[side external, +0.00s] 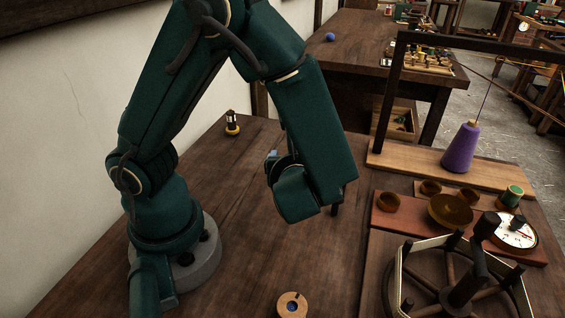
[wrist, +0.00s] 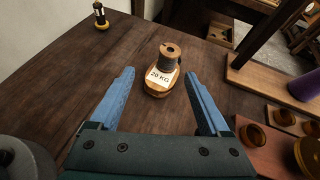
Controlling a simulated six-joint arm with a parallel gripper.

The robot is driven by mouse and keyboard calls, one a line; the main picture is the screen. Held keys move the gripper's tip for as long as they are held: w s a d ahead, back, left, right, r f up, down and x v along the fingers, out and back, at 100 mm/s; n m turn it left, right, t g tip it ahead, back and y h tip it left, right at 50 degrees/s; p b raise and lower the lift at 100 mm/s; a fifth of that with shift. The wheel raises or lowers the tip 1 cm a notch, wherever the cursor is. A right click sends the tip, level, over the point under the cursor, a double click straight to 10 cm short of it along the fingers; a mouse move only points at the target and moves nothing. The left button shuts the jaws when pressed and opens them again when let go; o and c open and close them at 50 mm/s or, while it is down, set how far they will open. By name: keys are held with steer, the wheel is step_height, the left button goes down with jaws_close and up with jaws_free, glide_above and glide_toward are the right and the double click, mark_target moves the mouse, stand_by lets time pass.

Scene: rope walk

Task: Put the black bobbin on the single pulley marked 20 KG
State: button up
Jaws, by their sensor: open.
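In the wrist view, a wooden pulley (wrist: 158,91) with a white label reading "20 KG" lies on the dark table ahead of my gripper. A dark grey-black bobbin (wrist: 170,56) with a brown top end stands upright and appears to rest on the pulley, at the far side of the label. My gripper (wrist: 158,73) is open and empty. Its two blue fingers are spread to the left and right of the pulley, with no visible contact. In the side view my arm hides the pulley and bobbin, and most of my gripper.
A small black-and-yellow item (side external: 232,124) stands near the wall. A purple cone (side external: 461,148) stands on a wooden board at right, by a dark frame (side external: 384,95). Bowls (side external: 451,210), a dial (side external: 516,232) and a spoked wheel (side external: 461,290) crowd the right. A wooden disc (side external: 283,304) lies in front.

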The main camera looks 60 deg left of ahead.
steer(key=s+a+r+n+g+h, duration=0.1)
steer(key=s+n+g+h, duration=0.25)
steer(key=s+n, duration=0.35)
steer(key=d+r+n+t+h, duration=0.1)
steer(key=d+r+n+h, duration=0.2)
steer(key=n, duration=0.5)
steer(key=s+d+r+n+t+h, duration=0.1)
steer(key=d+r+n+t+h, duration=0.1)
steer(key=d+n+h, duration=0.3)
steer(key=r+n, duration=0.1)
steer(key=n, duration=0.2)
